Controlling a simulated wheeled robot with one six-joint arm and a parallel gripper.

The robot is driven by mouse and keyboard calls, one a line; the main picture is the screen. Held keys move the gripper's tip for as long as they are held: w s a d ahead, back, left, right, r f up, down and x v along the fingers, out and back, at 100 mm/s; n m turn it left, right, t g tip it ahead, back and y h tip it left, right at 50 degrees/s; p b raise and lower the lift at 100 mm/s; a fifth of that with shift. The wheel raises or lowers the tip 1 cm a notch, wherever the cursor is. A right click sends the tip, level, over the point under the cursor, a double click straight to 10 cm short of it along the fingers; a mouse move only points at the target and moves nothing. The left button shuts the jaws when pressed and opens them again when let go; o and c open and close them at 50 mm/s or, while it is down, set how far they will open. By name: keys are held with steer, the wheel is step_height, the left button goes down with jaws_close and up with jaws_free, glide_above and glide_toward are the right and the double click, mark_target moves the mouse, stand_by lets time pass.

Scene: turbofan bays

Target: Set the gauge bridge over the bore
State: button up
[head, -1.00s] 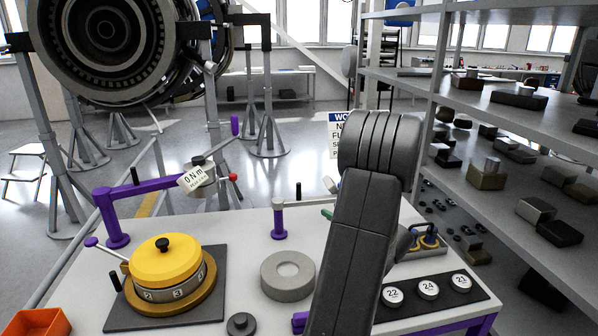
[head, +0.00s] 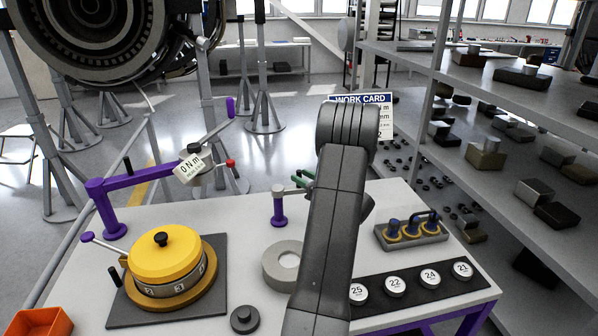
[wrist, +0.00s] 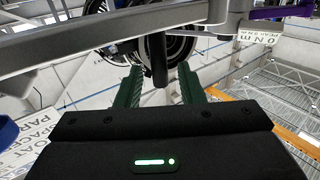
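My gripper shows in the head view by its green fingers (head: 302,180), partly hidden behind my arm. In the wrist view its two green fingers (wrist: 158,88) stand apart with nothing held between them. A grey ring (head: 272,263) with a round hole, possibly the bore, lies on the bench; my arm covers its right side. A grey block with blue uprights, a blue handle and gold rings (head: 428,236) stands at the bench's right; I cannot tell whether it is the gauge bridge. My gripper is above the back of the bench, left of that block.
A yellow-topped round fixture (head: 165,255) stands left on a dark plate. A purple arm (head: 140,179) carries a 0 N m gauge (head: 191,167). A short purple post (head: 279,205), a dark strip of numbered discs (head: 410,283) and an orange tray (head: 40,322) surround the middle. Shelves (head: 500,95) stand right.

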steer(key=shift+x, duration=1.15)
jaws_close()
